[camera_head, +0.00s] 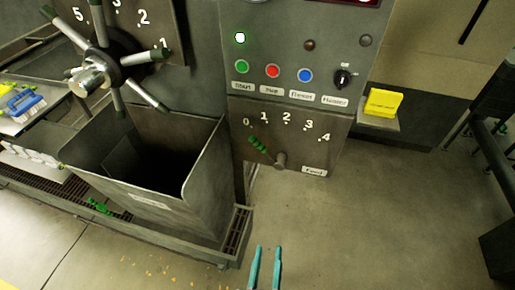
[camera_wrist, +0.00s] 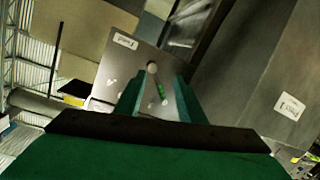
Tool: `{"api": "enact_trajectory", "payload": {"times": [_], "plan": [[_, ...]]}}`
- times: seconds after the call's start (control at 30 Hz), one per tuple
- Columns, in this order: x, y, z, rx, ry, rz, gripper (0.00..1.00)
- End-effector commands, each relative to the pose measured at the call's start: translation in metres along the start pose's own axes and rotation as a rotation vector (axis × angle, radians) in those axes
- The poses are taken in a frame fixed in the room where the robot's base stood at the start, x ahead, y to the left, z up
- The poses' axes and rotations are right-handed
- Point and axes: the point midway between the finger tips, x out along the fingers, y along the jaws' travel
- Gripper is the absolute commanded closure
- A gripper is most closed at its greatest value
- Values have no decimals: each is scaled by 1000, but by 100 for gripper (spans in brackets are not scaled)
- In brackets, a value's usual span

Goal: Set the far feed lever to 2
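The feed lever (camera_head: 258,144) has a green ribbed handle on a grey pivot, on a plate (camera_head: 240,160) marked 0 to 4 and labelled Feed. Its handle points up and left, closest to the 0 mark. My gripper (camera_head: 266,250) shows two teal fingers at the bottom of the head view, apart and with nothing between them, below the lever plate. In the wrist view my gripper (camera_wrist: 159,82) has its fingers spread, and the green lever handle (camera_wrist: 162,92) shows between them, beyond the tips. I see no contact.
Above the plate is a panel with green, red and blue buttons (camera_head: 272,71) and a black knob (camera_head: 343,79). A spoked wheel (camera_head: 95,72) and an open metal hopper (camera_head: 140,205) stand left. A yellow block (camera_head: 383,102) sits right. The floor right of the plate is clear.

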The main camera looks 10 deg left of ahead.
Motion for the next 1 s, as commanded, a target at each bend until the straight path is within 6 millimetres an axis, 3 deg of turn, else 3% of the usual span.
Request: {"api": "enact_trajectory", "payload": {"times": [0.03,0.2,0.5,0.7,1.0], "plan": [[17,-1,-10,-28,22,-4,64],[67,-6,-40,-141,67,-24,64],[143,-14,-109,-347,152,-57,64],[169,-18,-143,-439,190,-69,64],[187,-20,-153,-466,198,-72,64]]}}
